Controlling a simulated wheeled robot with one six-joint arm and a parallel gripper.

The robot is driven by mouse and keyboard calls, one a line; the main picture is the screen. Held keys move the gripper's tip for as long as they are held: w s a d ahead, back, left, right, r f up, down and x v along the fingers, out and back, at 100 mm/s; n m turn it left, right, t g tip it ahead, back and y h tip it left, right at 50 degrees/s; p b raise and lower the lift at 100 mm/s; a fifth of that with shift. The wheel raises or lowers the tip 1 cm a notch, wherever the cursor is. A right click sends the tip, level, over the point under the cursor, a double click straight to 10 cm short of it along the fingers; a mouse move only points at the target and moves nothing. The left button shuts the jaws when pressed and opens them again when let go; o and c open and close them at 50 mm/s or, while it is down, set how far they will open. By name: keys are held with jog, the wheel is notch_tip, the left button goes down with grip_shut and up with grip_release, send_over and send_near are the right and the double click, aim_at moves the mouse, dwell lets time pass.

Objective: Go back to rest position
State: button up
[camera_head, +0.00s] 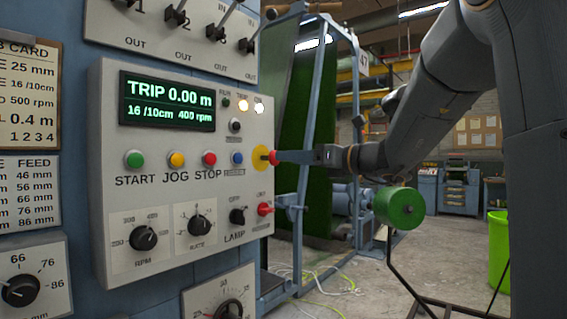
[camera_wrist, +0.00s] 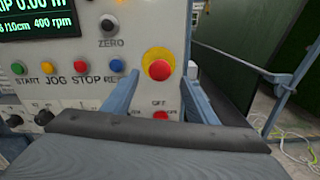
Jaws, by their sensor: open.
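My gripper (camera_head: 290,157) is close in front of the control panel (camera_head: 115,240), at its right side, by the red mushroom button on a yellow disc (camera_head: 261,158). In the wrist view my gripper (camera_wrist: 160,88) is open, its two blue fingers on either side below the red button (camera_wrist: 159,69), with nothing between them. I cannot tell whether the fingers touch the panel. My arm (camera_head: 435,105) reaches in from the right. The display (camera_head: 167,101) reads TRIP 0.00 m, 16 /10cm, 400 rpm.
Green START (camera_head: 134,159), yellow JOG (camera_head: 176,160) and red STOP (camera_head: 209,159) buttons sit on the panel. A blue frame with green turf (camera_head: 310,130) stands behind. A green roll (camera_head: 398,208) is below my arm, a green bin (camera_head: 499,250) at right. Cables (camera_head: 330,285) lie on the floor.

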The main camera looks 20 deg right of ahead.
jog(key=shift+s+d, duration=0.35)
jog(key=shift+s, duration=0.2)
jog(key=s+a+f+n+g+h, duration=0.1)
jog(key=s+a+f+n+g, duration=0.2)
jog(key=f, duration=0.6)
jog(key=s+a+f+n+g+h, duration=0.1)
jog(key=s+a+f+n+g, duration=0.25)
jog(key=f, duration=0.45)
jog(key=s+a+f+n+g+h, duration=0.1)
jog(key=s+a+f+n+g, duration=0.2)
jog(key=f, duration=0.6)
jog(key=s+d+f+n+g+h, duration=0.2)
jog(key=s+f+n+h, duration=0.1)
jog(key=s+f+n, duration=0.6)
jog(key=s+d+f+n+g+h, duration=0.2)
jog(key=s+f+n+h, duration=0.2)
jog(key=s+f+n, duration=0.6)
jog(key=shift+d+f+n+g+h, duration=0.15)
jog(key=shift+f+n+g+h, duration=0.25)
jog(key=shift+n, duration=0.65)
